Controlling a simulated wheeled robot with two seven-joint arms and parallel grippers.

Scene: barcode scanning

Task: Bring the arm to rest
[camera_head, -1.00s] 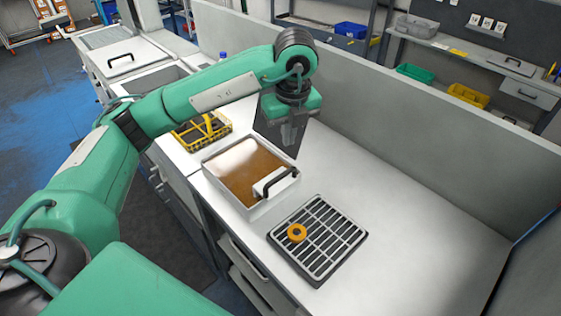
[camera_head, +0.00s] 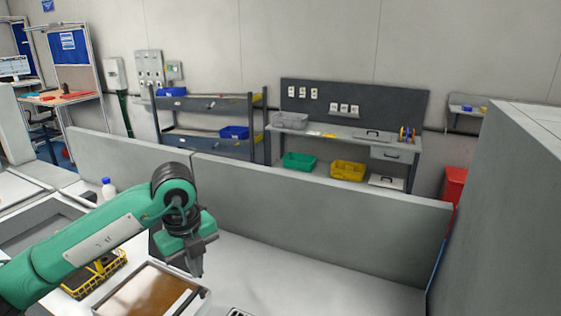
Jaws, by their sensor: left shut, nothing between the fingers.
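My left arm is green and comes in from the lower left. My left gripper (camera_head: 196,268) points down above the white counter (camera_head: 300,285), near the right edge of a tray with a brown inside (camera_head: 140,297). It is shut and holds nothing. My right gripper is not in view.
A yellow basket (camera_head: 97,277) stands left of the brown tray. The corner of a slatted rack (camera_head: 238,312) shows at the bottom edge. A low grey partition (camera_head: 330,208) runs behind the counter, and a tall grey block (camera_head: 515,210) stands at the right. The counter's right part is clear.

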